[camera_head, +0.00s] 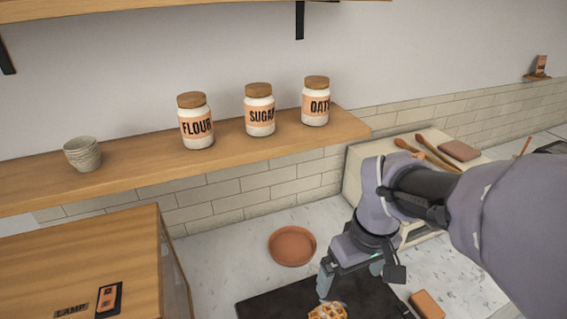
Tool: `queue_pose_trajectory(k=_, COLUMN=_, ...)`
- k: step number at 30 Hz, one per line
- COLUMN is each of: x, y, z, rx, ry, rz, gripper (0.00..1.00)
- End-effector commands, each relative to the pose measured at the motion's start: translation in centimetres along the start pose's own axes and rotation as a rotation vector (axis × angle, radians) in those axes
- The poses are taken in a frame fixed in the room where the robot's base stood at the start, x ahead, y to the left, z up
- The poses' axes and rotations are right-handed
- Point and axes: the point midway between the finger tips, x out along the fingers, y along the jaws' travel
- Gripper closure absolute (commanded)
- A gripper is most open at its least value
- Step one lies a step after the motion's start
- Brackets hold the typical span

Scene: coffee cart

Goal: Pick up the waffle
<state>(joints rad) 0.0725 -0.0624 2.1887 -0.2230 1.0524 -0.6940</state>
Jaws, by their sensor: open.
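The golden-brown waffle (327,312) lies on a dark slab (262,306) at the bottom edge of the view, partly cut off by the frame. My gripper (325,290) points down just above the waffle's upper left side. It is open, with nothing seen between its fingers. One finger shows clearly; the other is hard to make out. I cannot tell whether a finger touches the waffle.
A terracotta plate (292,246) sits on the marble counter behind the slab. An orange-brown block (427,304) lies to the right. A wooden cabinet (90,262) stands at left.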

Motion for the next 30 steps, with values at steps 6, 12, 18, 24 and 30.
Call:
queue_pose_trajectory(k=6, x=5.5, y=0.1, z=0.1, rx=-0.013, ry=-0.01, rz=-0.002, gripper=0.0)
queue_pose_trajectory(k=12, x=10.9, y=0.0, z=0.1, rx=-0.013, ry=-0.008, rz=-0.001, gripper=0.0)
queue_pose_trajectory(k=18, x=12.8, y=0.0, z=-0.1, rx=-0.011, ry=-0.006, rz=-0.001, gripper=0.0)
queue_pose_trajectory(k=24, x=16.5, y=-0.5, z=-0.7, rx=-0.011, ry=-0.006, rz=-0.001, gripper=0.0)
queue_pose_trajectory(k=30, x=17.6, y=-0.4, z=-0.7, rx=-0.01, ry=-0.004, rz=0.001, gripper=0.0)
